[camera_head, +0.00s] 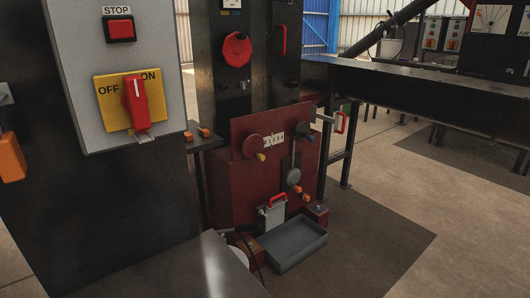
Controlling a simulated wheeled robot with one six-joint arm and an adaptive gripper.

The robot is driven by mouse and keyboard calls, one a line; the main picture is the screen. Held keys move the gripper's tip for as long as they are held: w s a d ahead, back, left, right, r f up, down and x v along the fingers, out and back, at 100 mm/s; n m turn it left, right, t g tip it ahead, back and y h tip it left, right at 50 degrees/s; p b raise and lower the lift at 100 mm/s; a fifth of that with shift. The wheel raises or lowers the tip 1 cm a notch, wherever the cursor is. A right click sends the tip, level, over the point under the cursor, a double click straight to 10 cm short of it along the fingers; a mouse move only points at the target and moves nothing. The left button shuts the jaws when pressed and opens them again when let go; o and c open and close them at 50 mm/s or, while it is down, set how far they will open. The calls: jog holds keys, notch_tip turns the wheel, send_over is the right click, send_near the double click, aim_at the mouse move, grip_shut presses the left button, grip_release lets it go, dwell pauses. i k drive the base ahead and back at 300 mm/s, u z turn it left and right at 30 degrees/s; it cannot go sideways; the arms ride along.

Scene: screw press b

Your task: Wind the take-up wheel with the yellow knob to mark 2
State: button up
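The wheel with the yellow knob (261,157) is a small dark red disc (252,144) on the left of a dark red panel (243,123). Its knob sits at the disc's lower right. A small white plate (274,140) with dark marks stands just right of the disc. The marks look like numerals but are too small to read surely. I cannot tell which mark the wheel stands at. My gripper is not in view.
A grey control box with a red STOP button (121,29) and red OFF/ON switch (136,101) stands near left. Below the panel are a lever with a grey disc (294,176), a red-handled plate (273,216) and a grey tray (293,243). Floor at right is open.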

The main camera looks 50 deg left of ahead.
aim_at(253, 147)
jog(key=u, duration=0.65)
jog(key=i, duration=0.9)
jog(key=u, duration=1.45)
jog(key=i, duration=0.35)
jog(key=u, duration=0.25)
